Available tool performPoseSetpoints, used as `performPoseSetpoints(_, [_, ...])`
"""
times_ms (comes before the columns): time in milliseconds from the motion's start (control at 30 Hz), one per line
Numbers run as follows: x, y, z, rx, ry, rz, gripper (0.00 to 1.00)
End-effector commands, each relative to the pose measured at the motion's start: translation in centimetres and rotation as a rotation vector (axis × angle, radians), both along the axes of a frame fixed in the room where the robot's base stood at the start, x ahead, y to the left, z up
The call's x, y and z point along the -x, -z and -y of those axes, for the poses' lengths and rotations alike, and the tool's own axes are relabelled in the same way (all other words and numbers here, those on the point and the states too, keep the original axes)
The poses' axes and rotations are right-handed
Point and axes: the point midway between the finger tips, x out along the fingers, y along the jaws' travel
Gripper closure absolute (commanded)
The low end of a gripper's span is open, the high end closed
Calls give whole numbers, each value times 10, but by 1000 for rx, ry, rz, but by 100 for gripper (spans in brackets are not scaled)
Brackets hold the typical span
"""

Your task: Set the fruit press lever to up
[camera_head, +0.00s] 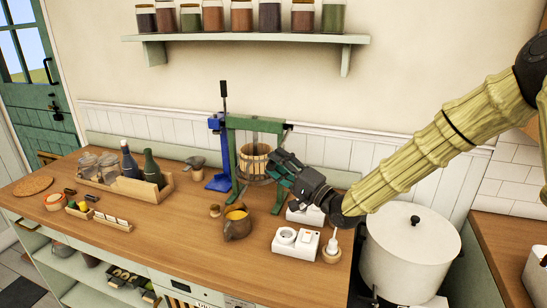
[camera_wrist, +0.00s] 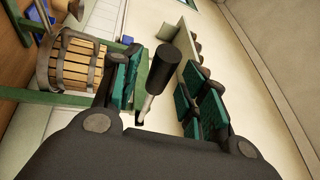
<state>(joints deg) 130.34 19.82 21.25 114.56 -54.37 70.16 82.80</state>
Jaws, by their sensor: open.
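The fruit press has a green frame (camera_head: 232,150) around a slatted wooden basket (camera_head: 254,158) and stands toward the back of the counter. The basket also shows in the wrist view (camera_wrist: 80,65), tipped sideways by the camera's angle. The lever, a black handle (camera_wrist: 163,70) on a thin metal rod, shows between my fingers in the wrist view. In the head view my gripper (camera_head: 280,166) is at the right side of the press and hides most of the lever. My gripper (camera_wrist: 168,88) is open, with a finger on each side of the handle. I cannot tell whether either touches it.
A blue stand with an upright black handle (camera_head: 223,95) is left of the press. A brown jug (camera_head: 236,224) and white socket boxes (camera_head: 296,242) stand in front. A wall shelf (camera_head: 250,38) with jars hangs above. A large white pot (camera_head: 408,250) is at the right.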

Motion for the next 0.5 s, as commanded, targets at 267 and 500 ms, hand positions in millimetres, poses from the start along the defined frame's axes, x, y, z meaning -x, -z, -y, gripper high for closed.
performPoseSetpoints(267, [-13,-5,-15,1,0,-1,57])
performPoseSetpoints(500, [-14,-5,-16,0,0,0,57])
